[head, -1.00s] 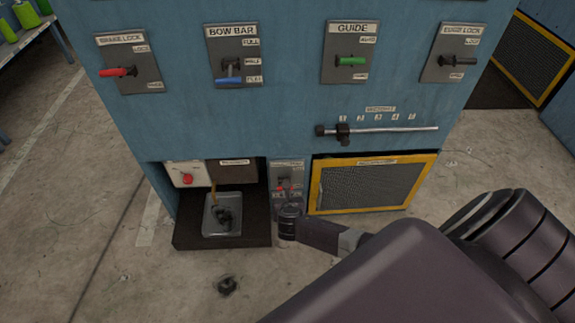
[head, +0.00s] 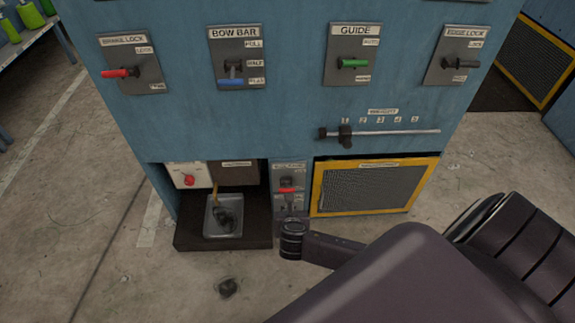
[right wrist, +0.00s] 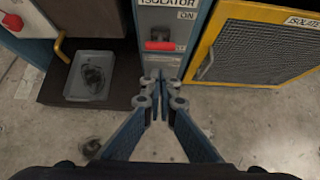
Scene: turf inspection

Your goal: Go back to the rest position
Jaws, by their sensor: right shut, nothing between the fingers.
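My right gripper (right wrist: 160,92) is shut and empty in the right wrist view. Its fingertips are in front of the lower end of the grey isolator panel (right wrist: 183,16), below the red handle (right wrist: 160,46). The handle sits at the lower part of the panel, below the ON label, and looks clear of the fingers. In the head view the red handle (head: 287,190) shows just above my dark right wrist, and the fingers are hard to make out. My left gripper is not in view.
The blue cabinet (head: 270,125) carries several levers and a weight slider bar (head: 395,133). A yellow-framed mesh panel (head: 372,187) is right of the isolator. A metal tray (head: 222,228) sits on a dark ledge at left. Open concrete floor (head: 120,285) lies in front.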

